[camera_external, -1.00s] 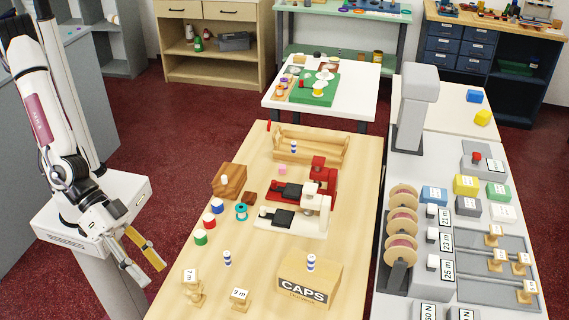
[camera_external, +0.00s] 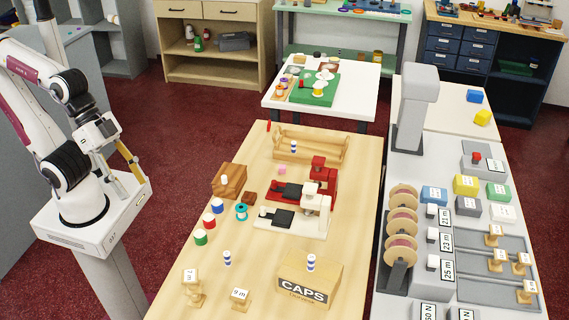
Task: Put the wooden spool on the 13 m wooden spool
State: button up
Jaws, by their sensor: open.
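Two pale wooden spools with small label cards stand at the front left of the wooden table: one at the left (camera_external: 192,290), one to its right (camera_external: 239,298). Several more labelled wooden spools stand in the grey tray on the right-hand counter: one at the back (camera_external: 494,235), two in the middle (camera_external: 499,258) (camera_external: 520,264), one at the front (camera_external: 527,292). I cannot surely read which says 13 m. My gripper (camera_external: 136,168) is open and empty, raised over my base, left of the table and far from every spool. One finger is largely hidden.
On the wooden table (camera_external: 352,215) are a CAPS box (camera_external: 305,285), red and white machines, coloured thread spools, and a wooden rack (camera_external: 310,150). A grey post (camera_external: 412,110) and a stack of large reels (camera_external: 401,225) stand at the right counter's left edge.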

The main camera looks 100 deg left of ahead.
jog(key=s+a+y, duration=0.2)
jog(key=s+a, duration=0.3)
jog(key=a, duration=0.1)
jog(key=shift+s+g, duration=0.15)
jog(key=shift+g, duration=0.25)
